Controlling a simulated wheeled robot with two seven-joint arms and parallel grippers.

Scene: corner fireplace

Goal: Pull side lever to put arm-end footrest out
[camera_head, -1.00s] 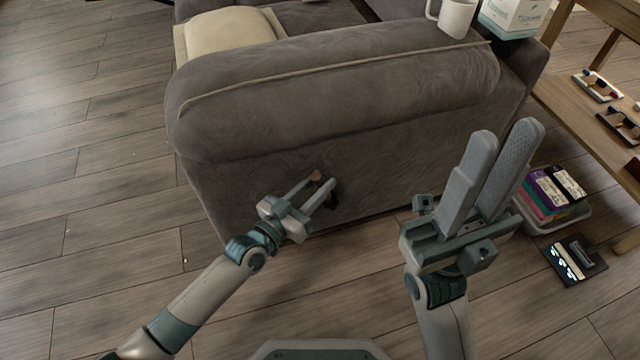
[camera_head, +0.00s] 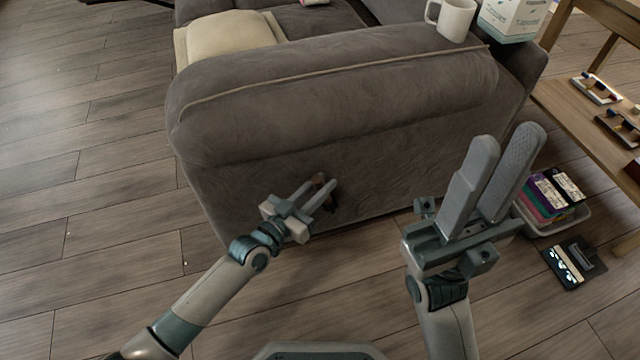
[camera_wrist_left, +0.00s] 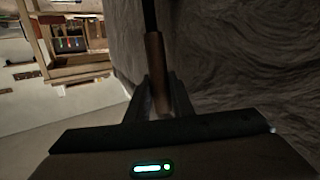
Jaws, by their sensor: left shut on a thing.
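The grey-brown sofa (camera_head: 250,180) has its arm side facing me, with the side lever low on that panel. The lever's brown handle (camera_head: 318,179) shows at my left gripper's fingertips in the head view. My left gripper (camera_head: 318,190) is shut on the lever. In the left wrist view, the brown handle (camera_wrist_left: 154,60) runs between the two fingers, close beside the sofa fabric (camera_wrist_left: 230,50). My right gripper (camera_head: 505,165) is open and empty, raised in front of the sofa's right part. No extended footrest shows in these views.
A white mug (camera_head: 456,18) and a white box (camera_head: 512,18) stand on the sofa arm's far right. A wooden table (camera_head: 575,115) is at the right. A bin of coloured cases (camera_head: 553,200) and a dark device (camera_head: 575,262) are on the floor. The left floor is clear.

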